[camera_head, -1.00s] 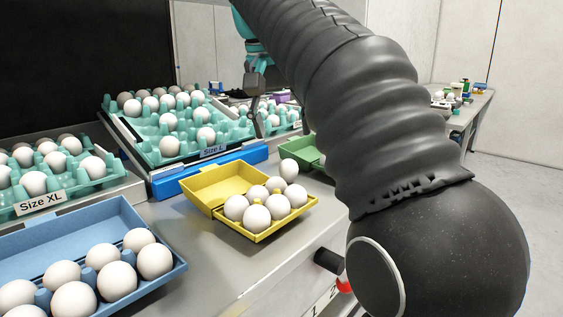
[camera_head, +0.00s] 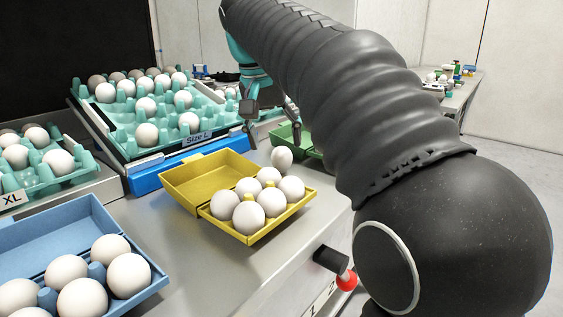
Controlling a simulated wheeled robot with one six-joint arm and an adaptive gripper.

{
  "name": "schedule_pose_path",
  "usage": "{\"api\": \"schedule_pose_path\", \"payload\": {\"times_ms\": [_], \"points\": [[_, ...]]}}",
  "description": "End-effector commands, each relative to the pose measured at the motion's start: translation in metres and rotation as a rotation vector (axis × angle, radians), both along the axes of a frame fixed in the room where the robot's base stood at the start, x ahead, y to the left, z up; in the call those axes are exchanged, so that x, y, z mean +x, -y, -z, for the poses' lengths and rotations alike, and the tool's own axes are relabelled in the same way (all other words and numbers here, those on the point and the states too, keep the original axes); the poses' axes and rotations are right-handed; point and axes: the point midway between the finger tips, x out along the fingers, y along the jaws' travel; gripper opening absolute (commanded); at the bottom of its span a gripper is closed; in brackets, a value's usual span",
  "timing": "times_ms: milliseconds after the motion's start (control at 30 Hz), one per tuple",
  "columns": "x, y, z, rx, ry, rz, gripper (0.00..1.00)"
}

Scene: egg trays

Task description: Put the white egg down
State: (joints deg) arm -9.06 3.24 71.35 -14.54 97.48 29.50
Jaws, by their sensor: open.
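A white egg (camera_head: 282,159) stands upright and apart just behind the yellow carton (camera_head: 191,183), in front of the green carton (camera_head: 313,148). I cannot tell whether it rests on the counter or against a carton edge. The yellow carton is open, with several white eggs in its front half. My gripper (camera_head: 273,143) is open, its two dark fingers spread above and behind the lone egg. I see nothing held between them. My arm hides the right part of the green carton.
A blue carton (camera_head: 45,240) with several eggs is at the lower left. Teal trays labelled Size L (camera_head: 120,120) and XL (camera_head: 80,175) stand behind on the left. A red knob (camera_head: 347,280) sticks out from the counter front. Bare counter (camera_head: 175,240) lies between the blue and yellow cartons.

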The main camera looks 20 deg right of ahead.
Motion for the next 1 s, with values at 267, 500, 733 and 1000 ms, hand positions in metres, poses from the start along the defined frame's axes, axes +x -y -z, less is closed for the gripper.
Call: {"api": "schedule_pose_path", "payload": {"times_ms": [267, 500, 733, 1000], "points": [[0.005, 0.010, 0.027, 0.000, -0.002, 0.001, 0.74], [0.010, 0.016, 0.049, 0.001, 0.000, 0.000, 0.74], [0.010, 0.016, 0.050, 0.001, 0.000, 0.000, 0.74], [0.010, 0.016, 0.049, 0.001, 0.000, 0.000, 0.31]]}}
